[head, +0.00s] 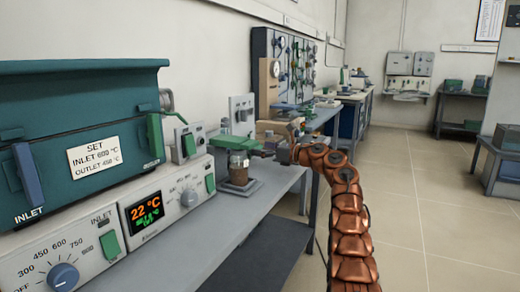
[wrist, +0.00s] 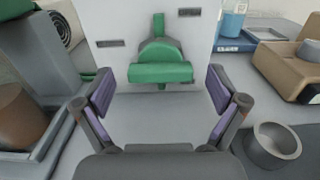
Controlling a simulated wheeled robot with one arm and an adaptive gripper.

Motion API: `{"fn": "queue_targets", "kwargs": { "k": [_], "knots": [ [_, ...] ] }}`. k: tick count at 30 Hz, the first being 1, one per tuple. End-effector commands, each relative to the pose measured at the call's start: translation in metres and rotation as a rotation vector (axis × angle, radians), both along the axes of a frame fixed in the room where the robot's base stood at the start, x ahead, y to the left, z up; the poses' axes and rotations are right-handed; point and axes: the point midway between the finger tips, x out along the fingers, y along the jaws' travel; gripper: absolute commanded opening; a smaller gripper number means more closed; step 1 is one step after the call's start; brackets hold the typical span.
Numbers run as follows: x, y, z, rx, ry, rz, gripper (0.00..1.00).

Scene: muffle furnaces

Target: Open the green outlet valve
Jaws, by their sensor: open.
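A green lever (head: 155,136) stands upright at the right end of the teal furnace (head: 80,130), beside an OUTLET label. My gripper (head: 278,151) is well to its right, beyond the jar with brown contents (head: 238,168). In the wrist view my gripper (wrist: 162,100) is open and empty, its purple pads wide apart. A green handle (wrist: 160,72) on a pale panel (wrist: 110,22) lies ahead between the fingers, apart from them. Its bar is horizontal, with a vertical stem above. I cannot tell whether it is the labelled outlet lever.
The furnace also has a blue INLET lever (head: 28,182); its control box (head: 150,215) reads 22 °C. In the wrist view a brown block (wrist: 290,65) and metal cup (wrist: 273,143) lie to the right, and a brown cylinder (wrist: 20,112) to the left. The floor (head: 440,200) is clear.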

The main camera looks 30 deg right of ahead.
Motion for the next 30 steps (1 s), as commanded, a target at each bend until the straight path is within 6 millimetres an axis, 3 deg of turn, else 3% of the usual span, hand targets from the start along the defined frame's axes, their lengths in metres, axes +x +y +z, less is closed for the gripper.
{"fn": "queue_targets", "kwargs": {
  "k": [14,30],
  "knots": [
    [0.0057,0.0036,0.001,-0.002,-0.002,-0.002,0.96],
    [0.0057,0.0037,0.0006,-0.001,-0.002,-0.001,0.42]
  ]
}}
